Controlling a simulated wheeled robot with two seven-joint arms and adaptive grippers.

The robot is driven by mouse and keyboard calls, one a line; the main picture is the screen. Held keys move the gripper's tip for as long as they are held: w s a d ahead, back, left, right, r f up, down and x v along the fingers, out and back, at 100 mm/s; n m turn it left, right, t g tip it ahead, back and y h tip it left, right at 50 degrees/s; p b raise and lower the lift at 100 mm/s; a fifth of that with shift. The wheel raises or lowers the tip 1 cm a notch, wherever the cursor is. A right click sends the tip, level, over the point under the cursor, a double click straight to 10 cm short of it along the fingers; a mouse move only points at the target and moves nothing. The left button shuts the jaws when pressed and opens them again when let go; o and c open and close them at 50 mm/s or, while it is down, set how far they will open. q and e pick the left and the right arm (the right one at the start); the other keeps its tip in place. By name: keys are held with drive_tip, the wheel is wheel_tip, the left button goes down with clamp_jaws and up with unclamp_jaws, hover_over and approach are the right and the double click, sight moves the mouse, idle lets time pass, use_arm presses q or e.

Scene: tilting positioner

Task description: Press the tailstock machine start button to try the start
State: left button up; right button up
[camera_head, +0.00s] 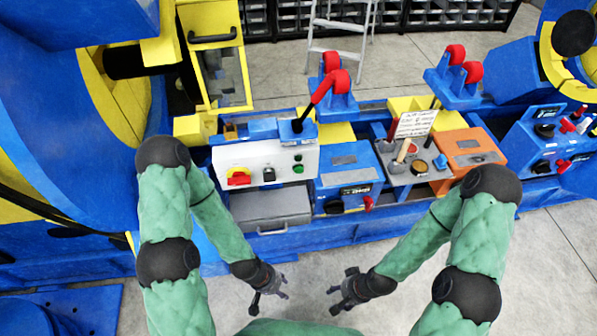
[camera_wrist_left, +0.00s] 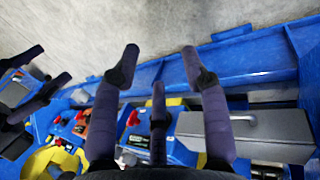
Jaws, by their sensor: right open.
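The white control box (camera_head: 265,170) stands on the blue machine bed, left of the middle in the head view. Its front has a red knob on a yellow plate (camera_head: 238,177), a black switch (camera_head: 269,174) and a green button (camera_head: 298,169) at the right, with a small dark button above it. I cannot read any labels. My left gripper (camera_head: 268,291) is below and in front of the box, apart from it. Its spread fingers show open and empty in the left wrist view (camera_wrist_left: 160,65). My right gripper (camera_head: 345,292) is open and empty, to the right of the left one.
A grey drawer case (camera_head: 270,211) sits under the control box. A red-handled lever (camera_head: 320,95) rises behind it. A blue box with a red lever (camera_head: 347,187), a grey tool tray (camera_head: 411,165) and an orange box (camera_head: 468,150) stand to the right. The floor before the bed is clear.

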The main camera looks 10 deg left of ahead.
use_arm(q)
clamp_jaws()
idle(1.1)
